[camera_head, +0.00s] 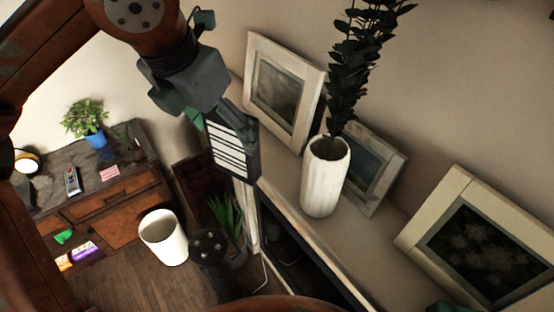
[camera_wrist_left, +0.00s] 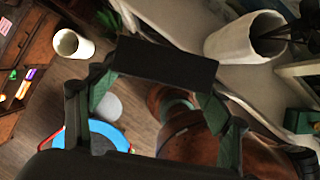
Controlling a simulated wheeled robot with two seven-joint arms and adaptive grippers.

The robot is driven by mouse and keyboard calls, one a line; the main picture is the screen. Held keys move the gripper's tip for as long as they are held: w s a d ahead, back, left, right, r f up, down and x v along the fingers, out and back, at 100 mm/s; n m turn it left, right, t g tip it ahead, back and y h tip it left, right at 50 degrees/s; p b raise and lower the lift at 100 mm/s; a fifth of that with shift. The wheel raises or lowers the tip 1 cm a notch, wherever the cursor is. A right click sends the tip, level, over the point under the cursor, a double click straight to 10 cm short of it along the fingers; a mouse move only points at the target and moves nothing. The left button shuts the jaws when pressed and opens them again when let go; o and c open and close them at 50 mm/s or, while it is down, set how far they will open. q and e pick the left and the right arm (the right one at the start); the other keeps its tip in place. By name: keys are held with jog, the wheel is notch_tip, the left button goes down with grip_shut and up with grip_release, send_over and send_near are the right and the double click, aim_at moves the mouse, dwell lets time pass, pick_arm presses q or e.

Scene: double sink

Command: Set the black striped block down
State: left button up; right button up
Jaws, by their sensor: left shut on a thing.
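The black striped block (camera_head: 230,148), dark with white stripes on one face, is held at the left end of the white shelf (camera_head: 290,207) in the head view. My left gripper (camera_head: 228,122) comes down from the top and is shut on it. In the left wrist view the block (camera_wrist_left: 168,62) shows as a plain dark bar between the fingers of the left gripper (camera_wrist_left: 160,78). I cannot tell whether the block touches the shelf.
A white ribbed vase (camera_head: 326,176) with dark leaves stands on the shelf, with a white picture frame (camera_head: 301,119) close to the block and another frame (camera_head: 470,235) at right. Below are a white bin (camera_head: 164,238) and a wooden desk (camera_head: 119,200).

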pick_arm(q)
jog(key=shift+w+d+r, duration=0.1)
jog(key=shift+w+r, duration=0.1)
jog(key=w+d+f+p, duration=0.7)
jog(key=w+f, duration=0.3)
jog(key=f, duration=0.3)
jog(key=shift+w+d, duration=0.35)
jog(key=shift+d, duration=0.15)
jog(key=o, duration=1.4)
jog(key=shift+r, duration=0.2)
jog(key=b+v, duration=0.2)
jog(key=v, duration=0.9)
jog(key=shift+s+r+b, duration=0.2)
jog(key=shift+r+b, duration=0.15)
